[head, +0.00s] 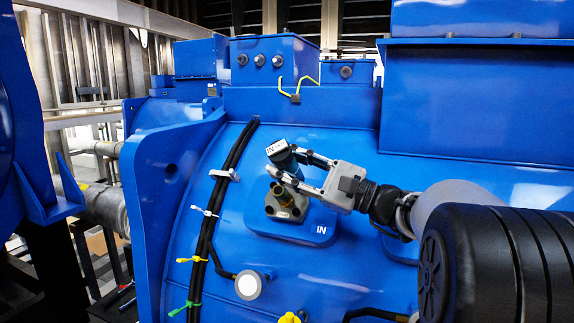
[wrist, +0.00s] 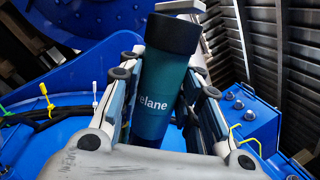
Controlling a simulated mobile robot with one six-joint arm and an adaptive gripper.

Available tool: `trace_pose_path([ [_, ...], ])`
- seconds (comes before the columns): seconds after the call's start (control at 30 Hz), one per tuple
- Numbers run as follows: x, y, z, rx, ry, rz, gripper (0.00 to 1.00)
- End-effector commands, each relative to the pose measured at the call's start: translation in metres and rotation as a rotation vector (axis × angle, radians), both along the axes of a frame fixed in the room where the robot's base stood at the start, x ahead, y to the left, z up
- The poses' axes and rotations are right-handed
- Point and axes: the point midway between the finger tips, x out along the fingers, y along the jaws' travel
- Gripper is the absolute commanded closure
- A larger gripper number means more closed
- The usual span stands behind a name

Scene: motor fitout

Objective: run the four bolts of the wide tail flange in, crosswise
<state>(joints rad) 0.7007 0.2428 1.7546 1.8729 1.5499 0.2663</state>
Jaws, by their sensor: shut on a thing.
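My gripper (head: 285,163) is shut on a dark teal cylindrical tool (wrist: 162,95) with a black end cap and partly hidden white lettering, "elane". In the head view the tool (head: 284,158) is tilted, above and close to a dark grey flange (head: 285,213). The flange sits on a blue pad marked "IN" and has a brass-coloured stub in its middle. Its bolts are too small to tell apart. I cannot tell whether the tool touches it. The tool's far end is hidden in the wrist view.
Black cables (head: 225,180) with coloured ties run down the casing left of the flange. A round white-faced fitting (head: 249,285) and a yellow cap (head: 289,318) are below. A box (head: 276,60) with round fittings stands above. The casing around the pad is mostly clear.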

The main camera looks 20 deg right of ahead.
Motion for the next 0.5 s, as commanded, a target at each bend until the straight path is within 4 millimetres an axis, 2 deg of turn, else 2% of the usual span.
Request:
trace_pose_path([
  [0.5,0.0036,-0.0041,-0.0046,0.000,0.002,-0.003,1.00],
])
